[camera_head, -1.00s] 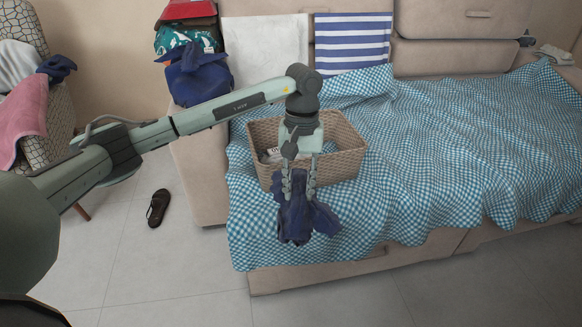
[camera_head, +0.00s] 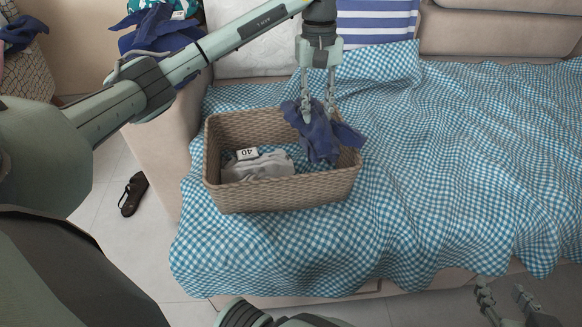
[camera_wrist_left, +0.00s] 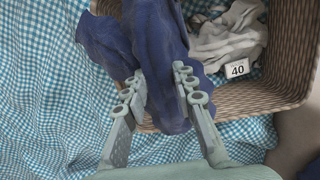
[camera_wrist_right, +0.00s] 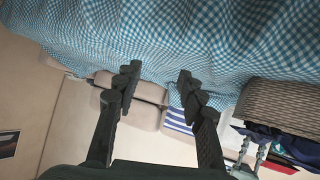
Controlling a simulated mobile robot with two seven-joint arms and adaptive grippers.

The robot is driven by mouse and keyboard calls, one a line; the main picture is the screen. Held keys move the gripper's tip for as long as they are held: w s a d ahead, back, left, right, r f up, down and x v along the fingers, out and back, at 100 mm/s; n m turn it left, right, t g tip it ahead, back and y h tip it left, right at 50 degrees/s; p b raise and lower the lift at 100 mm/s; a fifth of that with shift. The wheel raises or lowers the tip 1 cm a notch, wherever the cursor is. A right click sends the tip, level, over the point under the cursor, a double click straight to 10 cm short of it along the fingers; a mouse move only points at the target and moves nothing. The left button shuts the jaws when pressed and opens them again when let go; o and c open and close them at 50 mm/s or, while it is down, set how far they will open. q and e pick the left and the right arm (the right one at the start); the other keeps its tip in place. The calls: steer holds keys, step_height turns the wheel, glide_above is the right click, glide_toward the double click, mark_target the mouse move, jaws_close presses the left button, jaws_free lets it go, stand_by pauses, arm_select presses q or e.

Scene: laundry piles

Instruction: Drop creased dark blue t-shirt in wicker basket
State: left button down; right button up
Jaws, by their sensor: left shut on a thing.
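The creased dark blue t-shirt (camera_head: 322,138) hangs from my left gripper (camera_head: 318,112), which is shut on it. It is over the right end of the wicker basket (camera_head: 285,193), partly inside the opening and partly across the right rim. In the left wrist view the t-shirt (camera_wrist_left: 160,60) bunches between the fingers (camera_wrist_left: 160,95), with the basket wall behind it. Whether it touches the basket floor is hidden. My right gripper (camera_head: 507,298) is at the bottom right of the head view; its fingers stand apart and empty in the right wrist view (camera_wrist_right: 157,82).
A grey-white cloth with a "40" tag (camera_head: 258,166) lies in the basket's left part. The basket stands on a sofa covered by a blue checked cloth (camera_head: 450,150). Other dark blue clothing (camera_head: 160,32) is piled at the upper left. A dark sandal (camera_head: 133,194) lies on the floor.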

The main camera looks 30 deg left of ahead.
arm_select(q)
steer(key=shift+w+f, duration=0.1)
steer(key=shift+f, duration=0.7)
step_height(320, 180, down, 9)
steer(key=shift+f+b, duration=0.2)
steer(key=shift+b, duration=0.1)
arm_select(e)
steer(key=w+a+r+t, duration=0.1)
steer(key=w+a+r+t+y, duration=0.1)
steer(key=a+r, duration=0.1)
steer(key=shift+w+r, duration=0.2)
arm_select(q)
steer(key=shift+w, duration=0.1)
